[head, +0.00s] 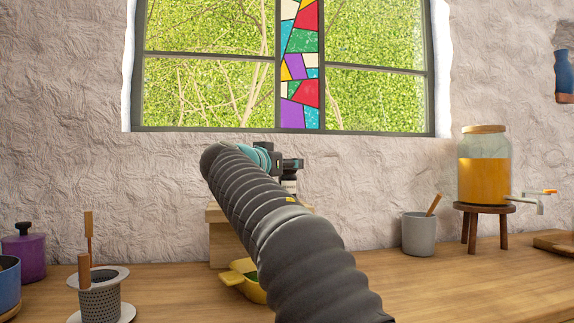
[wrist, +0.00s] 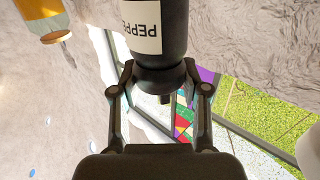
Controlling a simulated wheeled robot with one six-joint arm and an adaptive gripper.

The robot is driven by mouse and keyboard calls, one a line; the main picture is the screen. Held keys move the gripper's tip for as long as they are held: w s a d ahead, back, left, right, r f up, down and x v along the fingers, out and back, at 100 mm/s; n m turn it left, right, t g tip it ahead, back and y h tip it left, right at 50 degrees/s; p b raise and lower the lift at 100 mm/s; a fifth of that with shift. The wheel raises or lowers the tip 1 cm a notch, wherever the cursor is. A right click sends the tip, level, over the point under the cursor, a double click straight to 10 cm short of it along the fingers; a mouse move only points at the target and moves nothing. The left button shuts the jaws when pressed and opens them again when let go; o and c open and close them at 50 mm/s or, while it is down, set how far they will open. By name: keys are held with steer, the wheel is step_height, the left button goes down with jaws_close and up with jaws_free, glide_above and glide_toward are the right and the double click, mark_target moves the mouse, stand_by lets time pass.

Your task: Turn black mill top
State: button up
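The black pepper mill shows in the wrist view, with a dark body (wrist: 173,20) and a pale label (wrist: 141,24) reading "PEPPE". Its black top (wrist: 160,78) lies between the two fingers of my gripper (wrist: 160,66). Both fingertips appear to touch its sides, so my gripper looks shut on it. In the head view my gripper (head: 287,165) is above a wooden stand, and a bit of the mill's pale label (head: 289,186) shows just under it. My arm hides most of the mill there.
The wooden stand (head: 222,240) is against the wall below the window. A yellow dish (head: 238,277) is in front of it. A juice dispenser (head: 484,170) on a stool and a grey cup (head: 419,234) stand right. A strainer (head: 100,302) and purple pot (head: 24,255) stand left.

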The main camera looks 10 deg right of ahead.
steer(key=shift+w+r+m+g+h+p, duration=0.15)
steer(key=shift+m+g+h+p, duration=0.7)
steer(key=shift+m+g+h, duration=0.25)
steer(key=shift+m+g+h+p, duration=0.3)
steer(key=shift+m+g+h, duration=0.1)
steer(key=shift+g, duration=0.3)
steer(key=o, duration=1.2)
steer(key=shift+f+t+b, duration=0.2)
steer(key=shift+t+b, duration=0.1)
steer(key=shift+b, duration=0.05)
